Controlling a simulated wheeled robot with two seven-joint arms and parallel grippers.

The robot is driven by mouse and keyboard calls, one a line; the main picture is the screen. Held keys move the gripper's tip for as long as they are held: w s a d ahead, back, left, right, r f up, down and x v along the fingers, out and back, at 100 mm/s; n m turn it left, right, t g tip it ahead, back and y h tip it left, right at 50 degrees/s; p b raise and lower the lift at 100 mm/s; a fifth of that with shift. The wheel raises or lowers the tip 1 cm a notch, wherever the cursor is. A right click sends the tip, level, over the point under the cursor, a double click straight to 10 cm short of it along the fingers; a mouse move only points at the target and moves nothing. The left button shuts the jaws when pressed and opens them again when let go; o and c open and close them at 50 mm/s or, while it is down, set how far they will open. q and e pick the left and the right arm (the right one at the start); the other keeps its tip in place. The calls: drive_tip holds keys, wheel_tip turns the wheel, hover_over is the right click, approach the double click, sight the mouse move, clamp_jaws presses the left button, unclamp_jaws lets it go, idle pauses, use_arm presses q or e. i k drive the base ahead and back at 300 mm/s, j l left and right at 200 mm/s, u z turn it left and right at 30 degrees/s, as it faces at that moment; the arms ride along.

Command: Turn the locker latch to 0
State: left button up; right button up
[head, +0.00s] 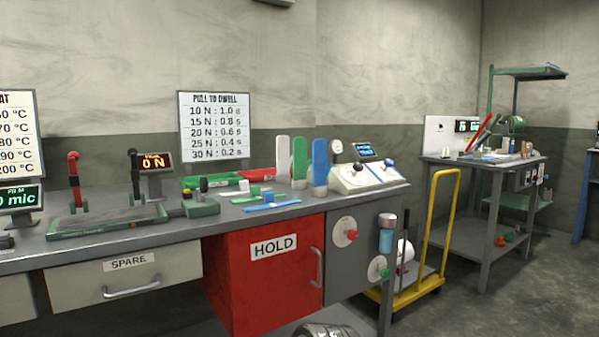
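A red locker (262,290) labelled HOLD sits under the grey workbench, with its door shut and a vertical handle (318,266) at its right edge. On the grey panel to its right is a pale round dial (344,232) with a red knob. I cannot tell which of these is the locker latch, and any marks or numbers are too small to read. Neither of my grippers is in view.
The grey workbench (25,262) carries a green fixture (110,221), colored upright paddles and a white console (362,176). A yellow trolley (440,225) stands right of the bench. Open floor lies at lower right.

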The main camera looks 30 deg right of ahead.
sight(353, 235)
drive_tip(key=z, duration=1.45)
drive_tip(key=i, duration=0.1)
